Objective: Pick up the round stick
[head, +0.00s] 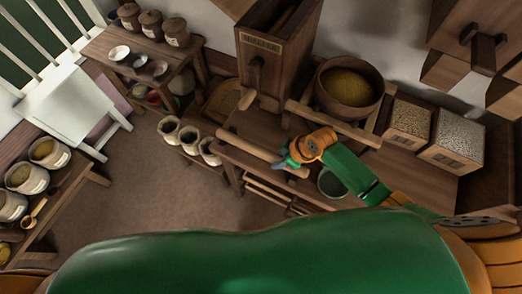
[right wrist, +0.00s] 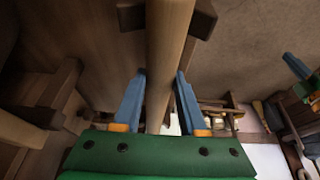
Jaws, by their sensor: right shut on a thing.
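The round stick (head: 245,144) is a pale wooden rod lying slanted along the front of the wooden bench. My right gripper (head: 287,161) is at its right-hand end, shut on it. In the right wrist view the stick (right wrist: 168,35) runs between my two blue fingers (right wrist: 160,78), which close in on both sides of it. A dark wooden piece shows behind the stick at the top of that view. My left gripper is not seen in the head view. Blue and green parts at the right edge of the wrist view may be it, but its jaws are unclear.
A tall wooden hopper (head: 277,45) stands behind. Two grain boxes (head: 456,140) are at right, and a green pot (head: 332,183) is close to my right arm. Sacks (head: 190,140) stand left.

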